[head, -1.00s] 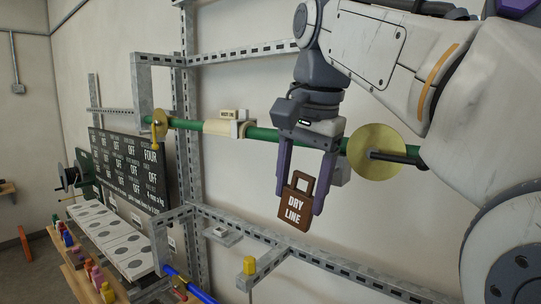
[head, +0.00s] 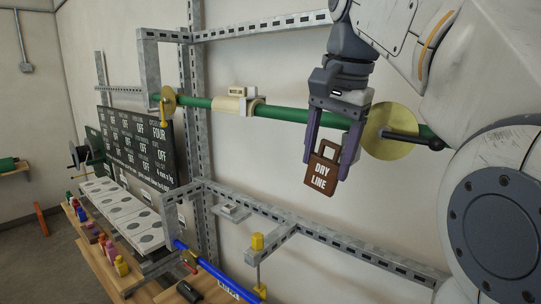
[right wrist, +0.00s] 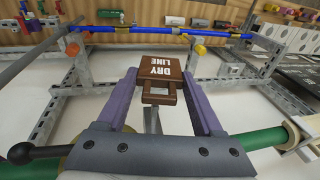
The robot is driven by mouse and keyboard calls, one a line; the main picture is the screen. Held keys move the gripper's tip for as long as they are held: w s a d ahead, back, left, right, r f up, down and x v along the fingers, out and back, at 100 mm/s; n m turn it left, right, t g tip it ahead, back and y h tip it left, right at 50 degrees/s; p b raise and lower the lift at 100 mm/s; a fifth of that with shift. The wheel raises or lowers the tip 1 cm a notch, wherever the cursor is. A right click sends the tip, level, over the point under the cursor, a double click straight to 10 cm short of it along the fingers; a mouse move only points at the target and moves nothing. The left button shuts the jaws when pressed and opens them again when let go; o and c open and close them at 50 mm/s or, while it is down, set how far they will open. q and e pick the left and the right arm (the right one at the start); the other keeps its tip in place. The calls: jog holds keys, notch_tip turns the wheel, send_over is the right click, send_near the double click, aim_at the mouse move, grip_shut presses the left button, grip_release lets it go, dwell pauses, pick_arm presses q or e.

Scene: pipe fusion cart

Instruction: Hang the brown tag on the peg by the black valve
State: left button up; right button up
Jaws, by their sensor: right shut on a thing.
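My right gripper (head: 333,165) is shut on the brown tag (head: 320,174), which reads "DRY LINE" and has a square loop handle. The tag hangs a little tilted between the purple fingers, in front of the wall and below the green pipe (head: 285,113). It also shows in the right wrist view (right wrist: 160,68), with its loop toward the palm. The black valve handle (head: 402,136), on a brass disc (head: 380,145), is just right of the gripper. A grey stub (right wrist: 152,121) shows between the fingers; I cannot tell whether it is the peg. My left gripper is out of view.
A yellow-handled valve (head: 168,105) sits at the pipe's left end. Slotted grey rails (head: 330,254) frame the wall, with a yellow knob (head: 257,241) on a lower bracket. A black sign board (head: 135,150) and a bench with bottles stand at left.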

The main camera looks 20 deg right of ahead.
jog(key=shift+w+d+f, duration=0.1)
jog(key=shift+w+d, duration=0.4)
jog(key=shift+d, duration=0.3)
jog(key=shift+w+d+f, duration=0.1)
jog(key=shift+w+d, duration=0.35)
jog(key=shift+d, duration=0.3)
jog(key=shift+w+d+f, duration=0.25)
jog(key=shift+d+f, duration=0.05)
jog(key=shift+d, duration=0.15)
jog(key=o, duration=1.3)
jog(key=shift+s+a+b, duration=0.15)
jog(key=shift+s+a, duration=0.25)
jog(key=shift+a, duration=0.3)
jog(key=shift+s+a+b, duration=0.15)
jog(key=shift+s+a, duration=0.3)
jog(key=shift+a, duration=0.3)
jog(key=shift+s+a+b, duration=0.15)
jog(key=shift+s+a, duration=0.25)
jog(key=shift+a, duration=0.3)
jog(key=shift+s+a+b, duration=0.1)
jog(key=shift+s+a, duration=0.35)
jog(key=shift+a, duration=0.25)
jog(key=shift+s+a+b, duration=0.1)
jog(key=shift+s+a, duration=0.3)
jog(key=shift+a, duration=0.35)
jog(key=shift+s+a+b, duration=0.1)
jog(key=shift+s+a, duration=0.35)
jog(key=shift+a, duration=0.25)
